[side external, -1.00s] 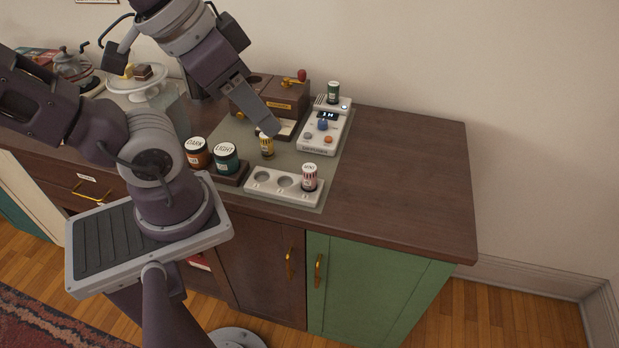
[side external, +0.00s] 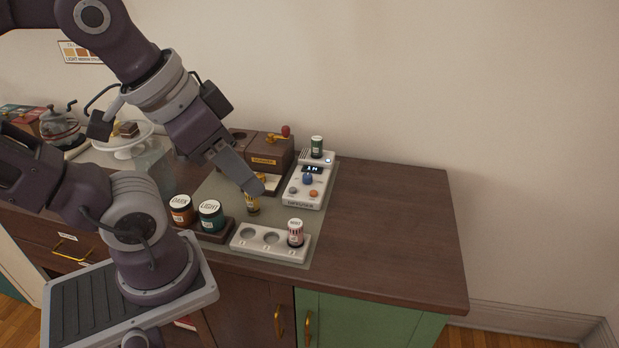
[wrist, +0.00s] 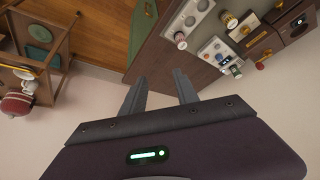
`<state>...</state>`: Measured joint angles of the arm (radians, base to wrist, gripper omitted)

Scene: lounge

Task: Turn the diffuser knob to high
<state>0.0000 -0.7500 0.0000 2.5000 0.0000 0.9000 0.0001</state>
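The diffuser (side external: 296,201) is a white slab on a grey mat on the counter, with a small lit display (side external: 313,169), a blue knob (side external: 308,179), and a grey and an orange button below it. A dark green vial (side external: 317,144) stands at its back end. It also shows in the wrist view (wrist: 213,48), too small to read the knob's setting. My gripper (wrist: 160,74) is open, with nothing between its fingers. In the side view my gripper (side external: 254,189) hangs left of the diffuser, apart from the knob, and overlaps the top of a yellow vial (side external: 253,207).
A white rack (side external: 242,243) holds a red-striped vial (side external: 295,232) at the mat's front. Jars labelled DARK (side external: 181,210) and LIGHT (side external: 210,215) stand left of it. A wooden box (side external: 270,155) is behind. The counter right of the diffuser (side external: 390,230) is clear.

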